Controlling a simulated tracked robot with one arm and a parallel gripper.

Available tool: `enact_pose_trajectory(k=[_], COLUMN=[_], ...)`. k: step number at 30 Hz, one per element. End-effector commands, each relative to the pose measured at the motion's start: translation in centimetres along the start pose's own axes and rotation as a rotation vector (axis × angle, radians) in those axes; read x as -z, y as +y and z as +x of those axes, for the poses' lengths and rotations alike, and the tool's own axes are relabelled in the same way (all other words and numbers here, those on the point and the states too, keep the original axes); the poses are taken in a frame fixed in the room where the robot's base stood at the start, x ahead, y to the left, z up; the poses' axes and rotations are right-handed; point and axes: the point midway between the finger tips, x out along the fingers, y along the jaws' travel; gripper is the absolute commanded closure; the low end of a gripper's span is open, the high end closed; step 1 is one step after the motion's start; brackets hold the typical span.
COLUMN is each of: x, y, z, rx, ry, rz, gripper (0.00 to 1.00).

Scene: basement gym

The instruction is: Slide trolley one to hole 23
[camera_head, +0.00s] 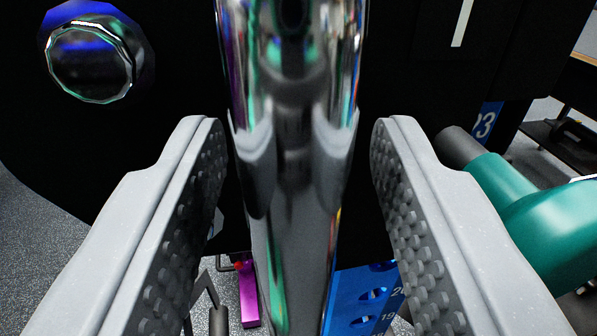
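A black plate with a white "1" (462,22), apparently trolley one, fills the upper view. An upright chrome bar (292,160) stands in front of it. My gripper (298,135) is open around the bar, one finger on each side, with thin gaps to both fingers. A blue numbered rail (350,305) with holes shows low behind the bar; a 19 and part of another number are readable. A blue piece at right (487,122) shows a cut-off number ending in 3. Hole 23 itself cannot be made out.
A round chrome knob (90,62) sticks out at upper left. A purple block (248,295) is low behind the bar. Grey speckled floor (45,235) shows at left, a dark bench (565,140) at far right.

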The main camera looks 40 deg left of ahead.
Motion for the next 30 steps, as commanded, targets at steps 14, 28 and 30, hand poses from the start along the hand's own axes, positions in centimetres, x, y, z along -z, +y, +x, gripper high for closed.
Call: enact_pose_trajectory(k=[14,28,30], x=[0.0,-0.1,-0.2], y=[0.0,0.1,0.1], z=[0.0,-3.9,-5.0], rx=[0.001,-0.004,-0.003], ry=[0.001,0.0,-0.002], rz=[0.0,-0.001,0.0], gripper=[0.61,0.61,0.61])
